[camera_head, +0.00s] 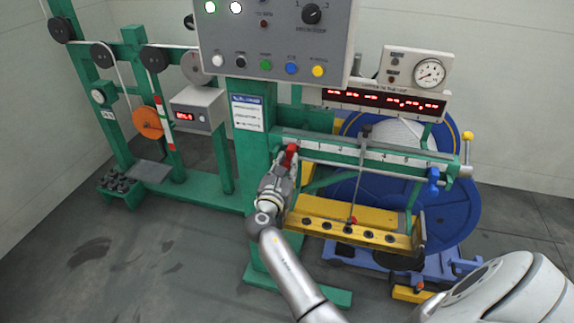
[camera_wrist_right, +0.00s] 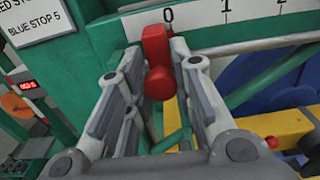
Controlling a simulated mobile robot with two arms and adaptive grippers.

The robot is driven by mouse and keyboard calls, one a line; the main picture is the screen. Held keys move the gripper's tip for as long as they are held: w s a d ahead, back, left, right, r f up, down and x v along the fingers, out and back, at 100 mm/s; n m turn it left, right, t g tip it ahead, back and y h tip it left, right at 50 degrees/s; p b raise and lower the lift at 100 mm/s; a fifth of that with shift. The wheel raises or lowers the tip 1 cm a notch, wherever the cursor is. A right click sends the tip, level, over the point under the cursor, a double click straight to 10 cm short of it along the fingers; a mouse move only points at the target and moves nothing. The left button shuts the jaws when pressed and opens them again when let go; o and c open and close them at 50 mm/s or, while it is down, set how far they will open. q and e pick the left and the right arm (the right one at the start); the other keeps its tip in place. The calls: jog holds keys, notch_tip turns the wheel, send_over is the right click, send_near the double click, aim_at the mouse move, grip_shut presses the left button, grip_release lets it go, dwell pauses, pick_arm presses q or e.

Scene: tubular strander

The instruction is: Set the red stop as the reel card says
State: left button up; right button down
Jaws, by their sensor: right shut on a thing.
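The red stop (camera_head: 291,150) sits on the scale bar (camera_head: 350,155) near its left end. In the right wrist view the red stop (camera_wrist_right: 157,48) is just below the 0 mark. My right gripper (camera_head: 284,162) is shut on the red stop, with one finger on each side of it. The reel card (camera_head: 246,112) is on the green post; its small print is unreadable in the head view. In the wrist view the card (camera_wrist_right: 35,18) is cut off: "BLUE STOP 5" reads, but the red stop's number is out of frame. My left gripper is not in view.
A blue stop (camera_head: 433,180) hangs near the bar's right end. A thin grey rod (camera_head: 358,185) hangs from the bar's middle. A yellow ledge (camera_head: 350,232) lies below, with a large blue reel (camera_head: 455,205) behind. The control box (camera_head: 275,45) overhangs above.

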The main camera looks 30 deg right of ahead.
jog(key=shift+s+d+p, duration=0.15)
jog(key=shift+s+p, duration=0.05)
jog(key=shift+p, duration=0.1)
jog(key=s+d+p, duration=0.1)
jog(key=s, duration=0.1)
jog(key=s+d+p, duration=0.2)
jog(key=shift+s+d, duration=0.1)
jog(key=shift+d, duration=0.2)
jog(key=c, duration=1.2)
grip_release()
jog(key=shift+c, duration=0.2)
jog(key=v, duration=1.2)
